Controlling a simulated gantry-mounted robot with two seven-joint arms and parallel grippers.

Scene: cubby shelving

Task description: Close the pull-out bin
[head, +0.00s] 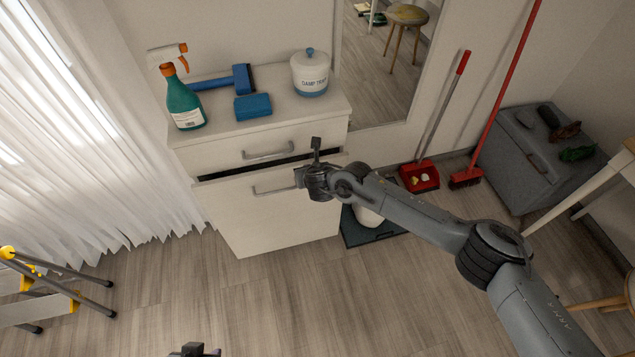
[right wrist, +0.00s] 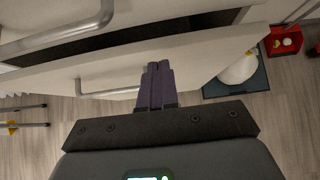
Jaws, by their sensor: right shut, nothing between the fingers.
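The pull-out bin (head: 268,212) is the tall white lower front of the cabinet. It stands slightly out and tilted, with a dark gap along its top edge under the upper drawer. Its bar handle (head: 275,189) is on the upper front and also shows in the right wrist view (right wrist: 108,92). My right gripper (head: 299,177) is at the upper right of the bin front, to the right of the handle. In the right wrist view its fingers (right wrist: 157,72) are shut, empty, and close against the bin front; contact is unclear. My left gripper (head: 195,350) barely shows at the bottom edge.
A red dustpan (head: 420,176) and broom (head: 467,177) are to the right. The floor in front is clear.

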